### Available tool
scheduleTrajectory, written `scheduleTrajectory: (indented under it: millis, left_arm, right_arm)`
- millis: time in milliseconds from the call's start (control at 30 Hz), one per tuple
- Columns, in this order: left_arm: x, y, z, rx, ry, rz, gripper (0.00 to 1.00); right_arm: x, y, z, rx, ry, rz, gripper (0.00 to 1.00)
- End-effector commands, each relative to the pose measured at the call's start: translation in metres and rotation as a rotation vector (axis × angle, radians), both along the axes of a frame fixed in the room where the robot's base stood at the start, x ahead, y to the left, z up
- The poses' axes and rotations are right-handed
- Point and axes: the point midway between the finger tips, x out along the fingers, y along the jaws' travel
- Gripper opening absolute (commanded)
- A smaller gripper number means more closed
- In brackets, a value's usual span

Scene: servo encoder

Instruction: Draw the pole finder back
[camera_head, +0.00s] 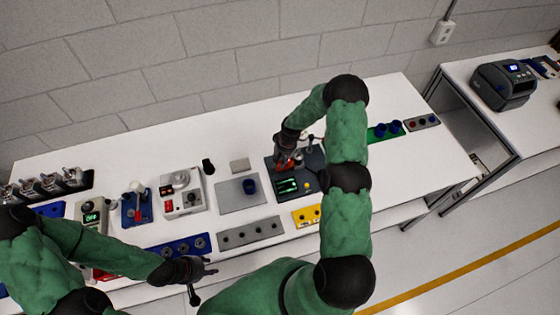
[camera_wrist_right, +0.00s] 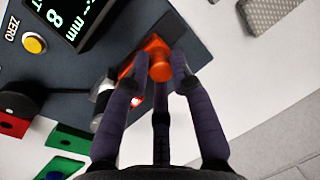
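The pole finder, which I take to be the orange slider with a round knob (camera_wrist_right: 159,68), sits on a dark grey device (camera_wrist_right: 205,35) with a lit display and a yellow ZERO button. In the head view the orange part (camera_head: 287,164) shows just under my right gripper (camera_head: 284,153). In the right wrist view my right gripper's fingers (camera_wrist_right: 160,72) flank the knob closely on both sides with no clear gap. The display (camera_wrist_right: 72,18) reads 8 and mm, partly cut off. My left gripper (camera_head: 206,281) is empty, fingers spread, in front of the table's front edge.
A grey plate with a blue cup (camera_head: 249,187) lies left of the device. A yellow block (camera_head: 306,216) and a grey strip (camera_head: 251,233) lie in front. A green plate with blue parts (camera_head: 383,131) is to the right. More devices fill the table's left half.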

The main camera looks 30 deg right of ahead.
Motion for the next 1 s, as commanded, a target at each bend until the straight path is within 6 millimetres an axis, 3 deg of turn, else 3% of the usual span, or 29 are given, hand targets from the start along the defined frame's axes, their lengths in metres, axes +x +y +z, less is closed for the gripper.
scheduleTrajectory:
  millis: [267,600,867,900,933,1000]
  left_arm:
    - [0.0,0.0,-0.001,0.0,0.0,0.0,0.4]
    - [0.0,0.0,-0.021,0.0,0.0,0.0,0.4]
    - [0.0,0.0,-0.019,0.0,0.0,0.0,0.4]
    - [0.0,0.0,-0.019,0.0,0.0,0.0,0.4]
    - [0.0,0.0,-0.019,0.0,0.0,0.0,0.4]
    - [0.0,0.0,-0.019,0.0,0.0,0.0,0.4]
  right_arm:
    - [0.0,0.002,0.0,0.001,0.002,0.001,0.0]
    - [0.008,0.035,-0.002,0.001,0.001,0.002,0.0]
    - [0.008,0.037,0.0,0.003,0.003,0.001,0.0]
    - [0.007,0.037,0.0,0.003,0.003,0.001,0.33]
    - [0.007,0.037,0.0,0.002,0.003,0.002,0.42]
    - [0.008,0.037,0.0,0.002,0.003,0.002,0.46]
